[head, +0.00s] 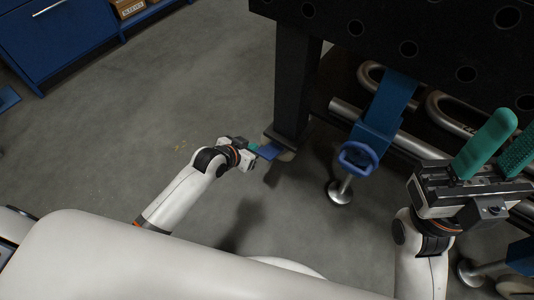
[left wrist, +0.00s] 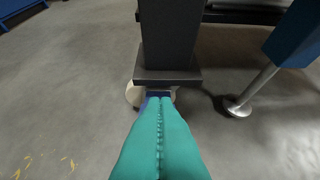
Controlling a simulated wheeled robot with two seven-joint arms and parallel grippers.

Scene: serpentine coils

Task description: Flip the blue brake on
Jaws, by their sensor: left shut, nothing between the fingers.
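The blue brake (head: 269,151) is a small flat blue pedal at the foot of the black table leg (head: 294,85), by the pale caster wheel (head: 287,155). My left gripper (head: 254,148) is low by the floor, with its teal fingertips right at the pedal. In the left wrist view the shut, empty fingers (left wrist: 160,102) point at the caster and hide most of the pedal. Only a sliver of blue brake (left wrist: 151,95) shows past the tips. I cannot tell whether they touch it. My right gripper (head: 511,135) is open and empty, raised at the right.
A blue clamp handle (head: 358,158) on a post with a round metal foot (head: 339,192) stands right of the leg. Bent metal pipes (head: 390,132) lie under the black perforated tabletop (head: 420,35). A blue cabinet (head: 60,35) is at far left. Open floor lies left of the leg.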

